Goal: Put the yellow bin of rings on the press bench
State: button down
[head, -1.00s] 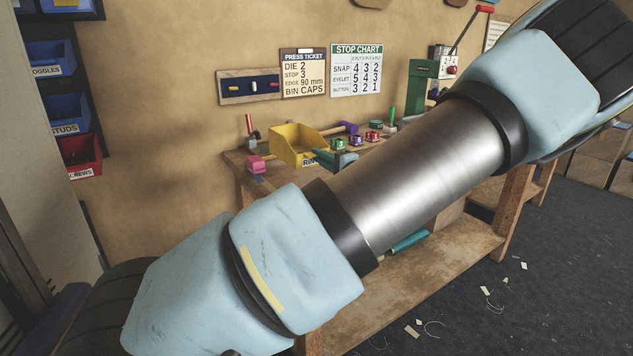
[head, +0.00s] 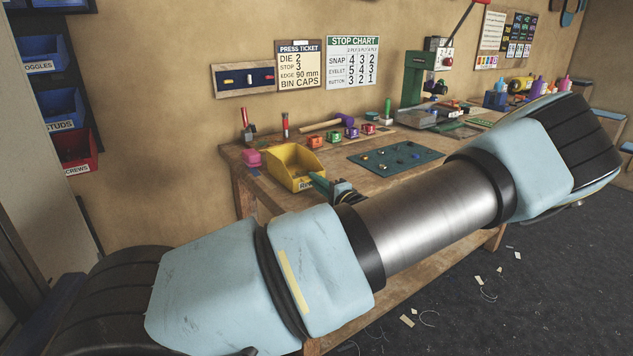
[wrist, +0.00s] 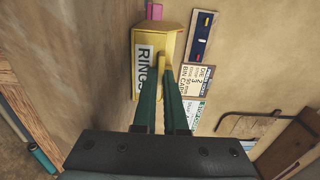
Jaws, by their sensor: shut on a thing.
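The yellow bin (head: 290,166), labelled RINGS, is at the left end of the wooden press bench (head: 341,168) in the head view. It also shows in the wrist view (wrist: 172,42) with its label toward the camera. My gripper (head: 318,182) is green-fingered and shut on the bin's near wall; its fingers (wrist: 163,72) reach up over that wall in the wrist view. The bin looks roughly level. I cannot tell whether its base touches the bench top or hangs just above it. My arm covers the bench's front middle.
A pink object (head: 251,158) lies close to the bin's left. A dark green mat (head: 395,157) with small parts lies to its right. The green press (head: 416,80) stands farther right.

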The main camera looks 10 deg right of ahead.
jog(key=c, duration=1)
grip_release()
jog(key=shift+f, duration=0.1)
jog(key=shift+r, duration=0.25)
jog(key=shift+b+v, duration=1.3)
jog(key=shift+v, duration=4.7)
jog(key=shift+f, duration=0.1)
